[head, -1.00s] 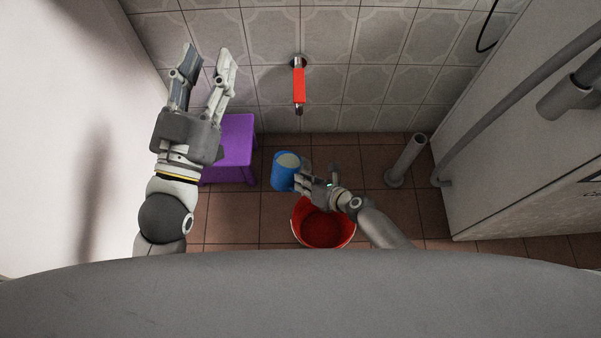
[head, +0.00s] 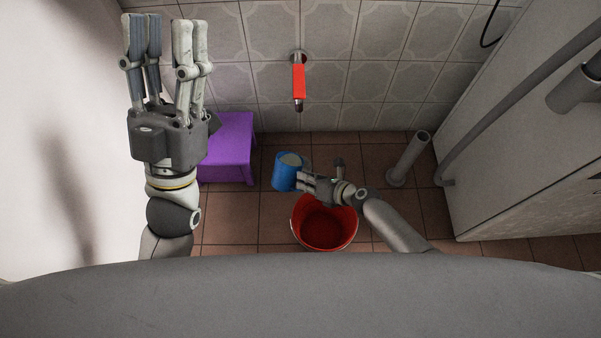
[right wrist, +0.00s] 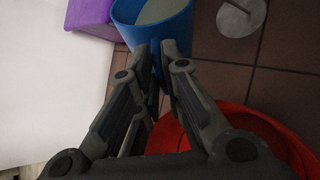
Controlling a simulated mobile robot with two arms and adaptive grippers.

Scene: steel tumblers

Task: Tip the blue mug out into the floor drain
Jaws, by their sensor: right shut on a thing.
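The blue mug (head: 285,176) is left of the red bucket in the head view. It also fills the top of the right wrist view (right wrist: 150,32). Its mouth faces mostly up and shows pale grey inside; I cannot tell whether that is liquid. My right gripper (head: 301,181) is shut on the mug's near right side, where the fingers hide the grip; its fingertips meet at the mug in the right wrist view (right wrist: 162,52). My left gripper (head: 162,40) is raised, open and empty. A grey round disc (right wrist: 240,18) lies on the floor; I cannot tell whether it is the floor drain.
A red bucket (head: 323,238) stands under my right gripper. A purple stool (head: 232,140) stands at the left. A red-handled tap (head: 298,82) juts from the tiled wall. A grey upright pipe (head: 410,157) and a pale cabinet (head: 520,150) are at the right.

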